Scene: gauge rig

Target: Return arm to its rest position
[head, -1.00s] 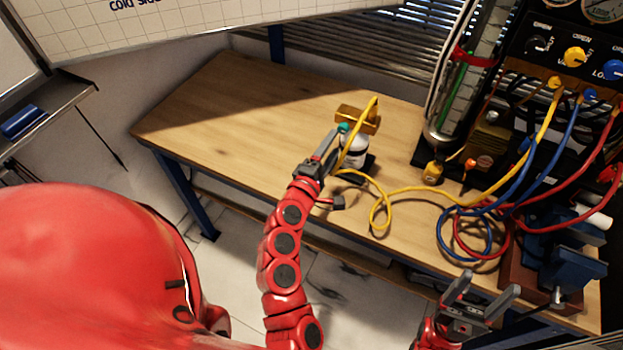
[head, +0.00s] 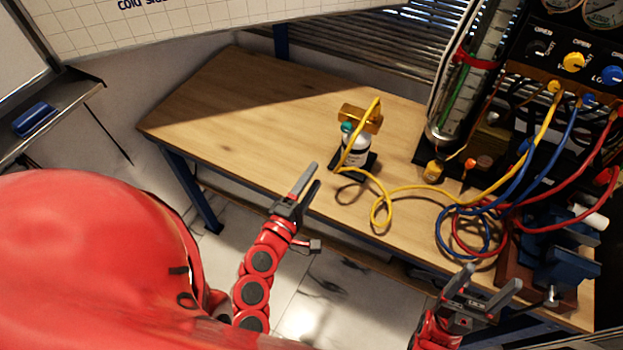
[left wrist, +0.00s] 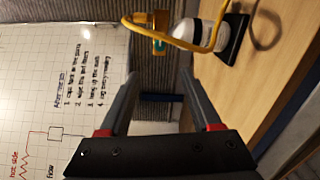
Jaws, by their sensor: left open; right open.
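My left gripper (head: 304,186) is open and empty, in front of the bench's near edge in the head view. Its two dark fingers (left wrist: 160,90) also show apart in the left wrist view, with nothing between them. My right gripper (head: 492,282) is open and empty at the lower right, by the bench's front edge. A white bottle (head: 356,150) with a brass block (head: 362,117) and a teal knob (head: 347,127) on top stands upright on a dark base. The left gripper is apart from it. The bottle also shows in the left wrist view (left wrist: 188,32).
The wooden bench (head: 230,110) is bare on its left. A yellow hose (head: 420,188) runs from the brass block to the gauge panel (head: 560,45). Blue hose (head: 440,235) and red hose loops lie at right beside a blue vise (head: 560,255). A whiteboard (head: 200,18) stands behind.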

